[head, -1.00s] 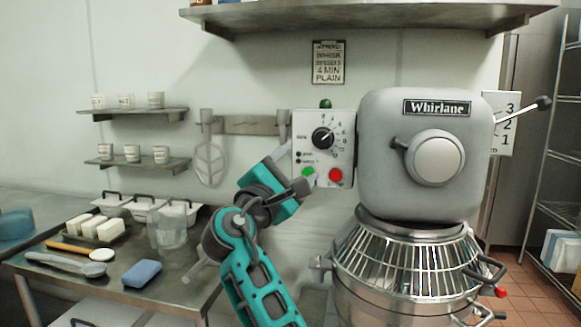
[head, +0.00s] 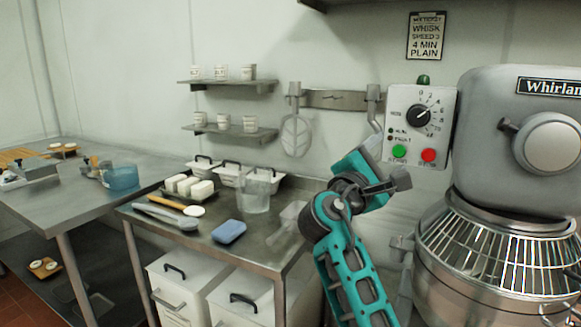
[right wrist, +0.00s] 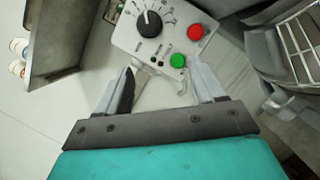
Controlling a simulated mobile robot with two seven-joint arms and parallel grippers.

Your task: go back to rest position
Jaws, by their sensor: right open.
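My right gripper (head: 388,186) is raised in front of the wall, just left of and below the mixer's control box (head: 418,126). In the right wrist view the right gripper (right wrist: 160,82) has its fingers spread wide with nothing between them. The green button (right wrist: 178,61) and red button (right wrist: 195,33) lie beyond the fingertips, and the black dial (right wrist: 149,24) is above them. In the head view the green button (head: 398,151) is uncovered, apart from the gripper. My left gripper is not in view.
The Whirlane mixer (head: 520,150) with its wire guard (head: 490,250) stands close at right. A steel table (head: 130,215) holds a blue sponge (head: 229,231), a clear jug (head: 256,192), white blocks and a whisk-like tool hangs behind. Another table (head: 60,190) stands further left.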

